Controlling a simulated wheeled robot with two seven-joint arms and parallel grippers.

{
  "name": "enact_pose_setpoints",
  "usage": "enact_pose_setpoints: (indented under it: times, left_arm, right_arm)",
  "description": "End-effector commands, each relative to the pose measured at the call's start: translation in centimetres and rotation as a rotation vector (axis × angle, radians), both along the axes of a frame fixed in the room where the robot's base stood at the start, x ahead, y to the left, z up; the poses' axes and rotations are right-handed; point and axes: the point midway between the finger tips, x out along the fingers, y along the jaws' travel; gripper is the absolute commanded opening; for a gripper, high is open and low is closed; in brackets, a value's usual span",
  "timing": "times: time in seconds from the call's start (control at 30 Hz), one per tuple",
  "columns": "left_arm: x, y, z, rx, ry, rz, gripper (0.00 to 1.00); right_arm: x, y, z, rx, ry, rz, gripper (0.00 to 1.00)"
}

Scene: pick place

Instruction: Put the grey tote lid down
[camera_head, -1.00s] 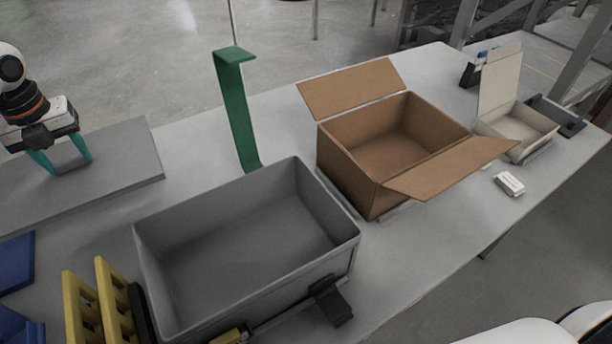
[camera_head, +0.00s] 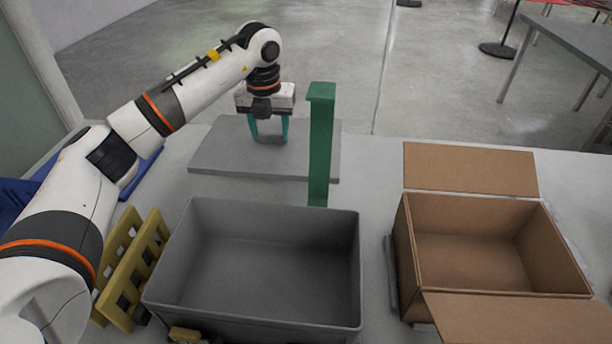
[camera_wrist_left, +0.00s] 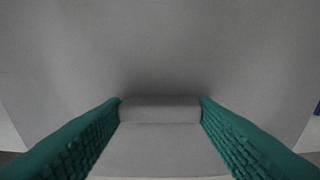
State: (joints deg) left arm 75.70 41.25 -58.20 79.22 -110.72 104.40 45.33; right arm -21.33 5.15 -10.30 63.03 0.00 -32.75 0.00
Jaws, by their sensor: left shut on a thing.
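The grey tote lid (camera_head: 213,155) is a flat slab behind the grey tote in the head view. It lies level at the back of the table; I cannot tell whether its underside touches the tabletop. My left gripper (camera_head: 270,136) points down over it, its teal fingers shut on the lid's raised grip. In the left wrist view the fingers (camera_wrist_left: 160,112) stand either side of that grip, and the lid (camera_wrist_left: 160,50) fills most of the picture. The open grey tote (camera_head: 352,270) is empty in front. My right gripper is out of view.
A green upright bracket (camera_head: 320,145) stands at the lid's right end, partly in front of it. An open cardboard box (camera_head: 405,250) is at right. Yellow slotted pieces (camera_head: 135,270) and blue items (camera_head: 145,170) are at left. Bare table lies between bracket and box.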

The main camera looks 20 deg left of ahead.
Motion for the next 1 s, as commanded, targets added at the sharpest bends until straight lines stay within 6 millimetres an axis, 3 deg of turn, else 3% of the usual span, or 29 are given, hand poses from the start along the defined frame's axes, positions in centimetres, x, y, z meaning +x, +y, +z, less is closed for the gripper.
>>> enact_pose_setpoints:
  times: [0.2, 0.43, 0.6, 1.0]
  left_arm:
    - [-0.1, 0.0, -4.2, 0.000, 0.004, -0.001, 0.26]
    - [0.0, 0.0, -6.1, 0.001, 0.002, -0.001, 0.26]
    - [-0.1, 0.0, -8.5, 0.000, 0.004, -0.001, 0.26]
    - [0.0, -0.1, -9.3, 0.000, 0.000, -0.002, 0.26]
  right_arm:
    - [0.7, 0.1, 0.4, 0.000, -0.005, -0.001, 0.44]
    - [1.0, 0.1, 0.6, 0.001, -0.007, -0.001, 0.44]
    - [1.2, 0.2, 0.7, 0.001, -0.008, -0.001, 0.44]
    - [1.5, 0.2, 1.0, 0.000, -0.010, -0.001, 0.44]
